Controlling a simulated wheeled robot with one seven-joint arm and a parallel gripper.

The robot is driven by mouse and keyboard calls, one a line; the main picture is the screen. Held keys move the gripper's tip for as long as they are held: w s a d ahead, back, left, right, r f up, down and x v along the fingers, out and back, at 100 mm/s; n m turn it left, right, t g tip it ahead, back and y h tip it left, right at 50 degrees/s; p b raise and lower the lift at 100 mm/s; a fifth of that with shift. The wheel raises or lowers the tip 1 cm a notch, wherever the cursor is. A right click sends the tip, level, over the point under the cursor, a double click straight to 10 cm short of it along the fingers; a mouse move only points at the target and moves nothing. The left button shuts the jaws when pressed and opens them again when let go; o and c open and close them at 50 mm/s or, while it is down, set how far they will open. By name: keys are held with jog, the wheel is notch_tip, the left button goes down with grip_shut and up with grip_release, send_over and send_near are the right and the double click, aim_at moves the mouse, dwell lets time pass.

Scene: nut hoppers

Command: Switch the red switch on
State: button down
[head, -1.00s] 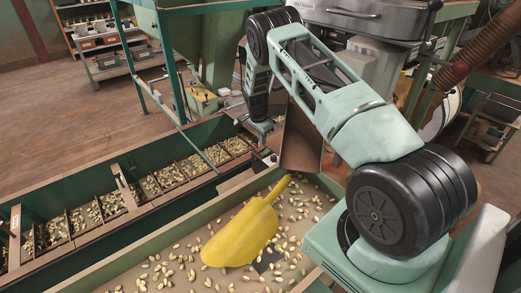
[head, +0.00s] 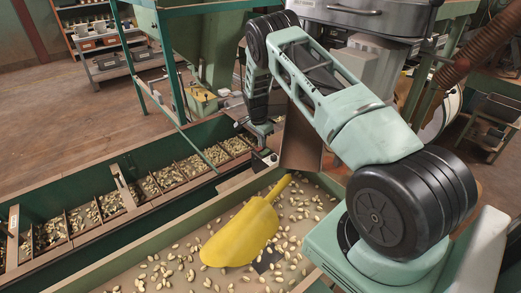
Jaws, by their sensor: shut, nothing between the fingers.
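My gripper (head: 262,142) hangs pointing down at the end of my arm, left of a brown metal chute. It is shut and its fingertips are small and dark in this view. Just below it, on the edge between the trough and the tray, sits a small pale and dark box (head: 265,160). A tiny reddish spot shows at its right side, which may be the red switch, but it is too small to tell its position. I cannot tell whether the gripper touches the box.
A yellow scoop (head: 243,234) lies among scattered nuts in the wide tray (head: 207,216) in front. A divided green trough (head: 95,179) with nuts runs along the left. The brown chute (head: 301,143) stands close right of my gripper. Green machine frames rise behind.

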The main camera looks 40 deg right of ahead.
jog(key=shift+f, duration=0.25)
jog(key=shift+r, duration=0.2)
jog(key=shift+r+p, duration=1.85)
jog(key=shift+r, duration=1.55)
